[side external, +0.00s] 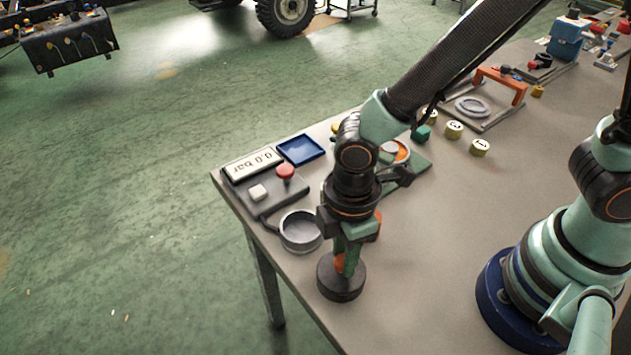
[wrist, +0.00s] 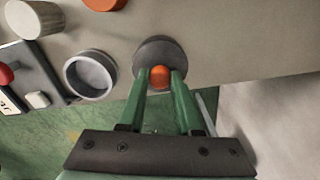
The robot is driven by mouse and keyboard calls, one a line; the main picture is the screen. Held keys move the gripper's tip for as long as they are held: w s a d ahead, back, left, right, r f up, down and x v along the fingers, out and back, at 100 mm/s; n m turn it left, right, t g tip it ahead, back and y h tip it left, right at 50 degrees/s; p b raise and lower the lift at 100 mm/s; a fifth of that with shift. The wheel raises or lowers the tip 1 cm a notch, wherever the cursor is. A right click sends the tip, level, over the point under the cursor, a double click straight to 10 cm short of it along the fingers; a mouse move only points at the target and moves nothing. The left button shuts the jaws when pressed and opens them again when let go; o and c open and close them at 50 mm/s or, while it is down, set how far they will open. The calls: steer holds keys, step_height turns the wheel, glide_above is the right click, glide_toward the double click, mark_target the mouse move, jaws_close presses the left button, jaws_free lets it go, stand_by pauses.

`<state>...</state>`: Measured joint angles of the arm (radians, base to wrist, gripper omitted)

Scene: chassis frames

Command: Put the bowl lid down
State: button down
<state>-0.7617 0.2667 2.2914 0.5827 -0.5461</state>
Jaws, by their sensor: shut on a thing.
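The bowl lid (side external: 341,280) is a thick dark grey disc with an orange knob. It is at the near end of the bench, close to the edge, and looks level; I cannot tell whether it touches the bench top. My gripper (side external: 346,262) points down with its green fingers closed on the knob. In the wrist view the lid (wrist: 158,48) lies beyond the fingertips of my gripper (wrist: 160,78), with the orange knob between them. A round grey bowl (side external: 300,232) stands open and empty beside the lid; it also shows in the wrist view (wrist: 90,75).
Bench to the right of the lid is clear.

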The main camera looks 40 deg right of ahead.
steer(key=c, duration=0.6)
jaws_free()
steer(key=shift+f, duration=0.1)
step_height(320, 180, up, 12)
steer(key=w+d+r+m+t, duration=0.1)
steer(key=d+r+m+t, duration=0.1)
steer(key=d+m, duration=0.3)
steer(key=w+d+r+m+t, duration=0.1)
steer(key=w+d+r+m, duration=0.1)
steer(key=d+m, duration=0.3)
steer(key=w+d+r+m+t, duration=0.2)
steer(key=d+r+m, duration=0.2)
steer(key=d, duration=0.8)
steer(key=shift+w+m+t, duration=0.25)
steer(key=shift+m+t, duration=0.05)
steer(key=shift+m, duration=0.2)
